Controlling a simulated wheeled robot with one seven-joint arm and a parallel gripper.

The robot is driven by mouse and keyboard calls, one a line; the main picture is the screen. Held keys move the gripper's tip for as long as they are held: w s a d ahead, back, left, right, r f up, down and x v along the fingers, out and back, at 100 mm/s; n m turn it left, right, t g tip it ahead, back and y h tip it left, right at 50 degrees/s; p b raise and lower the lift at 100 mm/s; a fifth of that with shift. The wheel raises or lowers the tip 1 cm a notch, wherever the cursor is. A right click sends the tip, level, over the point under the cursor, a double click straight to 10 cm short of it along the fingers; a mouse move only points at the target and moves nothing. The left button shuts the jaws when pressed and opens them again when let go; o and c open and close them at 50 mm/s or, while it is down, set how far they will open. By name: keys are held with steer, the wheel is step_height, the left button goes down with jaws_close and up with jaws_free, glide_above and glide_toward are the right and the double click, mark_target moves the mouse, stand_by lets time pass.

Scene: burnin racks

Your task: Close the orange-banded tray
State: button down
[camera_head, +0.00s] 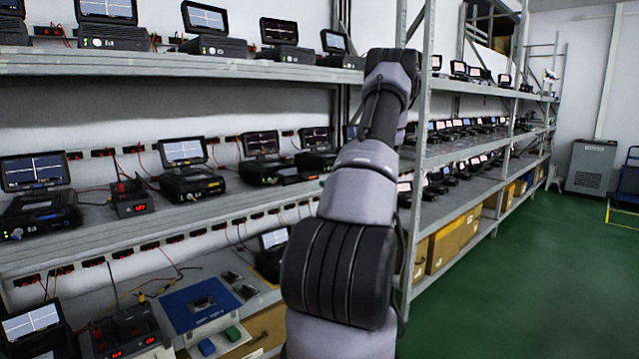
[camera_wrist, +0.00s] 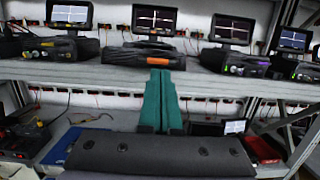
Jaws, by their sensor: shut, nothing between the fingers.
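In the wrist view, a low black unit with an orange band (camera_wrist: 145,57) sits on the upper shelf, below a small screen with a white cross. This looks like the orange-banded tray; how far it stands out from the shelf is hard to tell. My gripper (camera_wrist: 160,74) has its two teal fingers together, with nothing between them. Its tips overlap the lower edge of this unit in the picture; I cannot tell whether they touch. In the head view my arm reaches toward the racks and its end is hidden, and I cannot single out the orange band there.
Similar units with screens stand on both sides, one at right (camera_wrist: 242,63). The grey shelf edge (camera_wrist: 80,75) runs just below them. In the head view, a rack upright (camera_head: 420,160) stands right of my arm, and a blue mat (camera_head: 185,318) lies low. Green floor (camera_head: 530,270) is clear at right.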

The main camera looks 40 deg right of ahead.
mark_target(288, 170)
steer(key=shift+w+a+r, duration=0.1)
steer(key=shift+w+r, duration=0.1)
steer(key=shift+w, duration=0.85)
steer(key=shift+w+a+r, duration=0.1)
steer(key=shift+w+r, duration=0.05)
steer(key=shift+w, duration=0.85)
steer(key=w, duration=1.4)
steer(key=shift+w+a, duration=0.35)
steer(key=shift+w, duration=0.05)
